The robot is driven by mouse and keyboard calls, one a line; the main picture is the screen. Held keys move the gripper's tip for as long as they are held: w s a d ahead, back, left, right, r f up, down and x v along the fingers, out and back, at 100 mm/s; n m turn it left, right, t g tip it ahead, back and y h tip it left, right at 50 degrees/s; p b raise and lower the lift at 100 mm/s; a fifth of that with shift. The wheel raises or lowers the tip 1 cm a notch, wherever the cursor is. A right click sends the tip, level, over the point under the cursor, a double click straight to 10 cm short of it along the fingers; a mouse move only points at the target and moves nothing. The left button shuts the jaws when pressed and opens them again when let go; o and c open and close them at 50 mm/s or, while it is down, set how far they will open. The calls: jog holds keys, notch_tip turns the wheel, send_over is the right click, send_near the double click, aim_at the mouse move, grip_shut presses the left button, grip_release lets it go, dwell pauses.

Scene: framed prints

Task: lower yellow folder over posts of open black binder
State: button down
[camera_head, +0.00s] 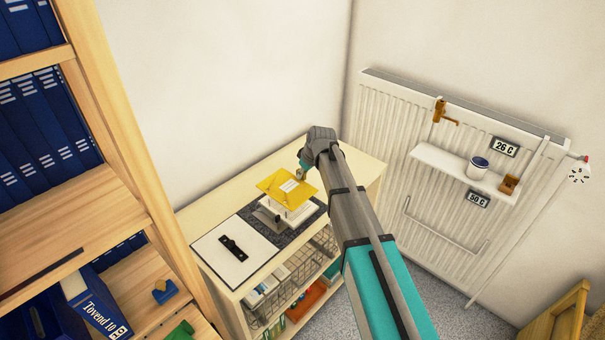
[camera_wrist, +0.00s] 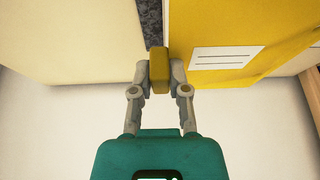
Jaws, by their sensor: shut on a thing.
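The yellow folder (camera_head: 279,187) with a white label shows in the head view above the open black binder (camera_head: 300,222). A white stack of paper (camera_head: 291,208) shows beneath it. In the wrist view the folder (camera_wrist: 210,78) fills the upper right, its label facing the camera. My gripper (camera_wrist: 159,70) is shut on a yellow part at the folder's left edge there. In the head view my gripper (camera_head: 302,174) is at the folder's far right corner.
The binder lies on a low wooden shelf unit (camera_head: 352,174) with baskets below. A white panel with a black clip (camera_head: 234,248) lies at its left. A wooden bookcase (camera_head: 120,130) with blue binders stands left. A radiator (camera_head: 400,115) is on the right wall.

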jog(key=shift+f+b, duration=1.15)
jog(key=shift+f, duration=0.25)
jog(key=shift+d+f+b, duration=0.1)
jog(key=shift+f+b, duration=1.75)
dwell(1.7)
jog(key=c, duration=0.5)
grip_release()
jog(key=shift+c, duration=0.2)
jog(key=shift+r, duration=0.15)
jog(key=shift+r+p, duration=3.4)
jog(key=shift+p, duration=0.15)
